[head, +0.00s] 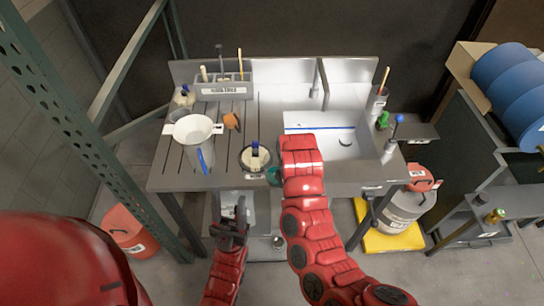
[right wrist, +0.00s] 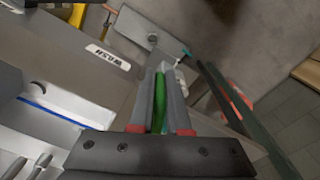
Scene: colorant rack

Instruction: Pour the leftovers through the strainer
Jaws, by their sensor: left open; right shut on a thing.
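A white cone-shaped strainer (head: 193,129) sits at the left of the bench, over a pale container. A round dark-rimmed pot (head: 246,166) with cream contents and a blue-tipped tool stands to its right. My left gripper (head: 232,222) is open and empty, below the bench's front edge. My right arm reaches over the bench beside the pot; its gripper is hidden in the head view. In the right wrist view, my right gripper (right wrist: 164,105) is shut on a narrow green thing (right wrist: 160,90), mostly hidden between the fingers.
A sink (head: 350,150) lies right of my right arm. A grey tool caddy (head: 222,88) stands at the back left. An orange item (head: 232,122) lies near the strainer. Tools and a green item (head: 383,119) stand at the right edge. A green upright frame (head: 70,125) is at left.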

